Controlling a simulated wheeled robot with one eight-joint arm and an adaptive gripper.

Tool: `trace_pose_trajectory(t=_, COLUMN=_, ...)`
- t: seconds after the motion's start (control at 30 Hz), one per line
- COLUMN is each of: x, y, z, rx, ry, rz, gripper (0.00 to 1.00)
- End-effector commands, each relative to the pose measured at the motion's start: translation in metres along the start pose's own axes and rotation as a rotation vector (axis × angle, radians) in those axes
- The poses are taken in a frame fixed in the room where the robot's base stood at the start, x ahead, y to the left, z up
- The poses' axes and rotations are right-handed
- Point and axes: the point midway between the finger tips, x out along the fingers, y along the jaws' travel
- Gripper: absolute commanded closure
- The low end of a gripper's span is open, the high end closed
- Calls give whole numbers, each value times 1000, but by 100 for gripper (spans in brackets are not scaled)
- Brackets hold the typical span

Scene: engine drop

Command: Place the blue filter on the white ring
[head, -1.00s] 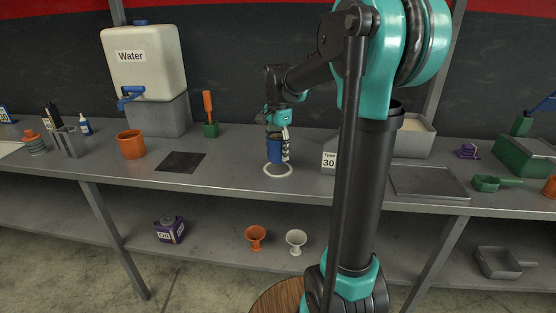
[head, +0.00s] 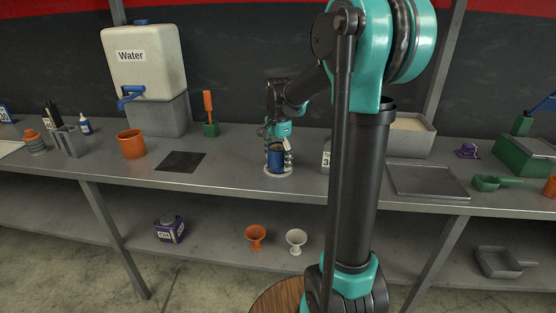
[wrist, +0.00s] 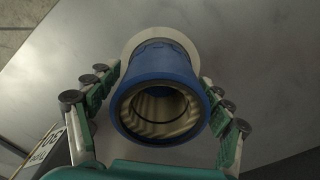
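The blue filter (head: 276,158) is a short upright cylinder with an open, pale pleated inside. It stands on the white ring (head: 280,175) on the bench, and its base hides the ring's middle. In the wrist view I look down into the blue filter (wrist: 158,75), with the white ring (wrist: 160,32) showing past its far end. My gripper (head: 277,152) is low over the ring with a finger on either side of the filter. In the wrist view its fingers are spread, with a narrow gap at the filter's left side; contact on the right is unclear.
A box labelled 30 (head: 326,160) stands close right of the filter, partly hidden by my arm. The bench front is clear.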

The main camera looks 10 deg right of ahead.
Motion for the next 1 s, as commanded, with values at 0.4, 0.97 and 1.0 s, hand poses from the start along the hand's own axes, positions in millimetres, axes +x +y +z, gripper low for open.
trace_pose_trajectory(t=0.4, x=-15, y=0, z=0, rx=0, ry=0, rz=0, gripper=20)
trace_pose_trajectory(t=0.97, x=-113, y=0, z=0, rx=0, ry=0, rz=0, gripper=20)
trace_pose_trajectory(t=1.0, x=-116, y=0, z=0, rx=0, ry=0, rz=0, gripper=20)
